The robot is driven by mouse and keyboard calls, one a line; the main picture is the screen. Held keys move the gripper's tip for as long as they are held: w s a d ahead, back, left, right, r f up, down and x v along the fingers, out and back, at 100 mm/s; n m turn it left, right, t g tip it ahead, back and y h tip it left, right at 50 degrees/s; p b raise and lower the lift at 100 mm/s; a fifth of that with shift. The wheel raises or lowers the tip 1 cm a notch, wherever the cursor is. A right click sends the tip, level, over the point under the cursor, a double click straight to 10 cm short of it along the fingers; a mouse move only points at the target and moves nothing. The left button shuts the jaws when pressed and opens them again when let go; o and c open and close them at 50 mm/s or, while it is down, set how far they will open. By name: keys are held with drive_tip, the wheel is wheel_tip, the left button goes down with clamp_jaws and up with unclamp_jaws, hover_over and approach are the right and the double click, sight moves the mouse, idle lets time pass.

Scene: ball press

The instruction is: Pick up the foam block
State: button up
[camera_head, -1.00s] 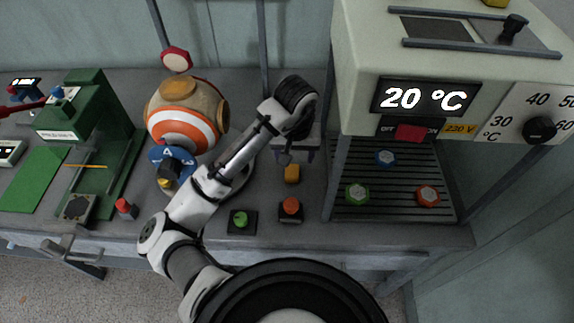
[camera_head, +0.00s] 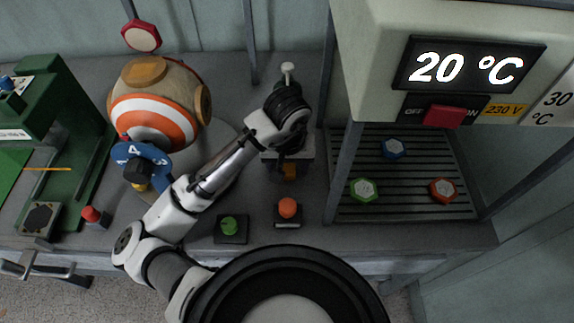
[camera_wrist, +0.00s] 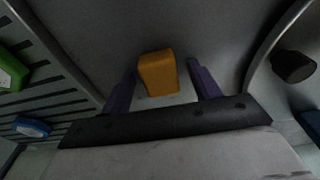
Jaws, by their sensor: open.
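The foam block is a small orange-yellow block (camera_wrist: 157,72) on the grey bench top. In the wrist view it sits between the two purple fingers of my gripper (camera_wrist: 161,68), with a gap visible on each side. My gripper is open and holds nothing.
A grilled bay to the right holds blue (camera_head: 394,149), green (camera_head: 365,190) and red (camera_head: 443,190) knob-like pieces. A frame post (camera_head: 343,175) stands close by. Orange (camera_head: 288,208) and green (camera_head: 229,226) buttons lie in front. A striped ball (camera_head: 155,117) is left.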

drive_tip(key=c, duration=1.1)
drive_tip(key=shift+r, duration=0.1)
